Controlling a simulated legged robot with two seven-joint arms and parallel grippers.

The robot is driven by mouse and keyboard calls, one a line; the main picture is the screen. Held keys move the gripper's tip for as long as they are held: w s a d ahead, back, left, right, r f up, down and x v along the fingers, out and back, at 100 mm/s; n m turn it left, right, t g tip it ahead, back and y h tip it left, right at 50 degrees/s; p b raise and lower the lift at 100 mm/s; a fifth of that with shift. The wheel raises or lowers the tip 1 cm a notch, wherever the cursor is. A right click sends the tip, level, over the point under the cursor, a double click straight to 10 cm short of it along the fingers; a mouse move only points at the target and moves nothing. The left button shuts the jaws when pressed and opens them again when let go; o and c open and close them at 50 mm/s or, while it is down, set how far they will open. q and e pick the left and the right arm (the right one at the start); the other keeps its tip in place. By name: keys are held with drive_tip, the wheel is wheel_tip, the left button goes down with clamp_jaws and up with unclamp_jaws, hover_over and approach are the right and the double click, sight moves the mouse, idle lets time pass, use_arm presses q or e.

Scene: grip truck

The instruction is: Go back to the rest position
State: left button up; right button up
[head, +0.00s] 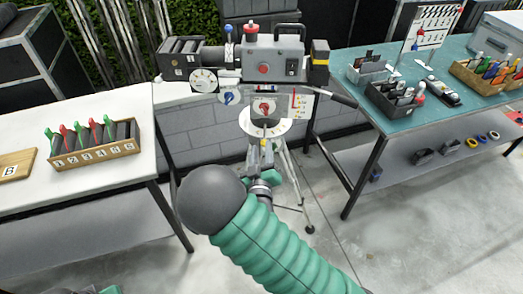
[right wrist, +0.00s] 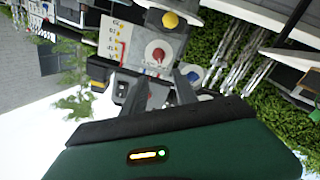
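My right arm reaches up from the bottom of the head view to a grey camera rig (head: 274,60) on a tripod. My right gripper (head: 264,150) is just below and in front of the rig's white dial plate and red knob (head: 264,107). In the right wrist view its two dark fingers (right wrist: 158,92) stand apart with nothing between them. The red knob (right wrist: 158,54) on its white panel shows beyond the fingertips, apart from them. Only a sliver of my left arm shows at the bottom left edge of the head view; its gripper is out of frame.
A white table (head: 75,182) on the left bears a wooden box (head: 97,156) of numbered handles. A teal table (head: 398,125) on the right holds bins and tools. The tripod legs (head: 292,185) stand between them. Concrete floor is open in front.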

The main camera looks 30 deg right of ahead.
drive_tip(key=s+a+f+m+g+y, duration=0.1)
drive_tip(key=s+a+f+g+y, duration=0.4)
drive_tip(key=a+f+g+y, duration=0.3)
drive_tip(key=s+a+r+g+y, duration=0.1)
drive_tip(key=s+a+g, duration=0.1)
drive_tip(key=s, duration=0.4)
drive_tip(key=s+a+r+n+g+y, duration=0.1)
drive_tip(key=s+a+g, duration=0.1)
drive_tip(key=s, duration=0.5)
drive_tip(key=shift+s+r+n+p, duration=0.15)
drive_tip(key=shift+r+n+p, duration=0.15)
drive_tip(key=shift+r+p, duration=0.15)
